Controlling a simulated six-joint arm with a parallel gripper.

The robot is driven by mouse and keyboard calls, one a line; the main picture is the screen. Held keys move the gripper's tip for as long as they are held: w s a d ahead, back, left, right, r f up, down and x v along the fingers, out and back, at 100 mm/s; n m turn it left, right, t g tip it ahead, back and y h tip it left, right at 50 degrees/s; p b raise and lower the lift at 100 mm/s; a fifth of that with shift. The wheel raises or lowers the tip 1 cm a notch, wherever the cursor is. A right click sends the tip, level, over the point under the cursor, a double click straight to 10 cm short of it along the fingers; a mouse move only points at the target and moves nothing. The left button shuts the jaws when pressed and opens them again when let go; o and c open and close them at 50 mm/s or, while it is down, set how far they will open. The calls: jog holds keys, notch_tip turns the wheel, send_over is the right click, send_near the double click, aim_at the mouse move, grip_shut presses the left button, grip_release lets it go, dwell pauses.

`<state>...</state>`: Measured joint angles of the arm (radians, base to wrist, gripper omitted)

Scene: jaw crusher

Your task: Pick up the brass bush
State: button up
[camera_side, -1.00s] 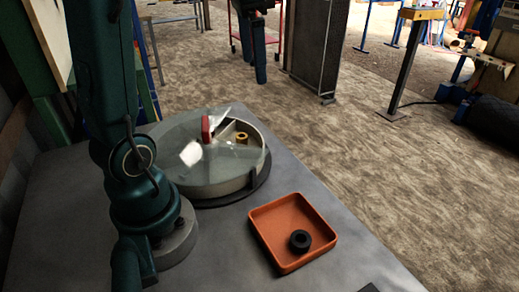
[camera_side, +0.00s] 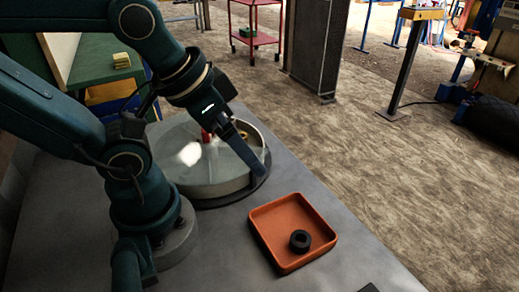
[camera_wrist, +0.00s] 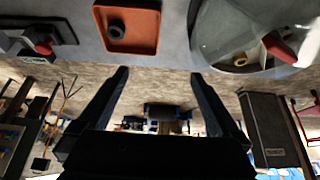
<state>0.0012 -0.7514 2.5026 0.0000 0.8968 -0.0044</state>
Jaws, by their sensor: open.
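The brass bush (camera_wrist: 240,60) is a small gold ring inside a round, light-walled dish (camera_side: 205,190) with a clear cover and a red handle (camera_wrist: 280,47). In the side view the bush (camera_side: 244,136) shows only in part behind my gripper, near an uncovered wedge of the dish. My gripper (camera_side: 256,168) hangs tilted in front of the dish's right side, apart from the bush. In the wrist view its two dark fingers (camera_wrist: 160,72) are spread with nothing between them, and the bush is beyond them at upper right.
An orange square tray (camera_side: 268,258) with a black ring (camera_side: 300,240) in it stands right of the dish on the grey table (camera_side: 215,250). A grey box with a red button (camera_wrist: 42,46) shows at the wrist view's upper left. The table between dish and tray is clear.

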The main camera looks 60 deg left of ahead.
jog(key=c, duration=0.4)
jog(key=shift+c, duration=0.2)
